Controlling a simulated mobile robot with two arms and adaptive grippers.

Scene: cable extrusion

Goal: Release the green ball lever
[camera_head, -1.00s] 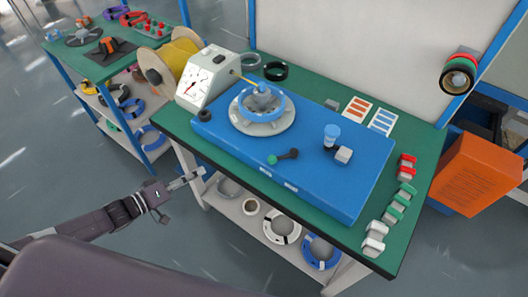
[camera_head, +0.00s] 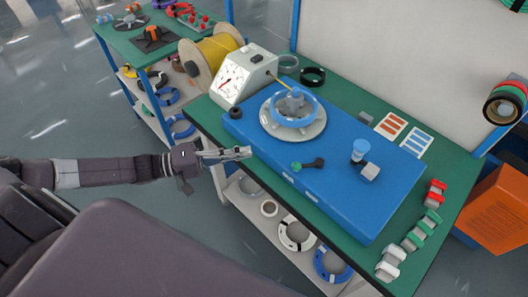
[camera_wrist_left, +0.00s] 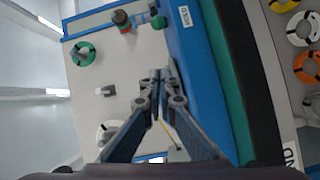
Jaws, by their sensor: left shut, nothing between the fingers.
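The green ball (camera_head: 297,166) sits at the end of a short dark lever (camera_head: 313,163) on top of the blue machine base (camera_head: 345,205). The lever lies low, pointing left. My left gripper (camera_head: 246,152) is shut and empty, to the left of the green ball and apart from it, by the base's front left edge. In the left wrist view the closed fingers (camera_wrist_left: 160,76) point towards the blue base's side (camera_wrist_left: 203,85); a green round part (camera_wrist_left: 158,21) shows near the top. My right gripper is not in view.
A white gauge box (camera_head: 243,76) and a yellow cable spool (camera_head: 211,53) are at the back left. Red, green and white clips lie along the table's right edge.

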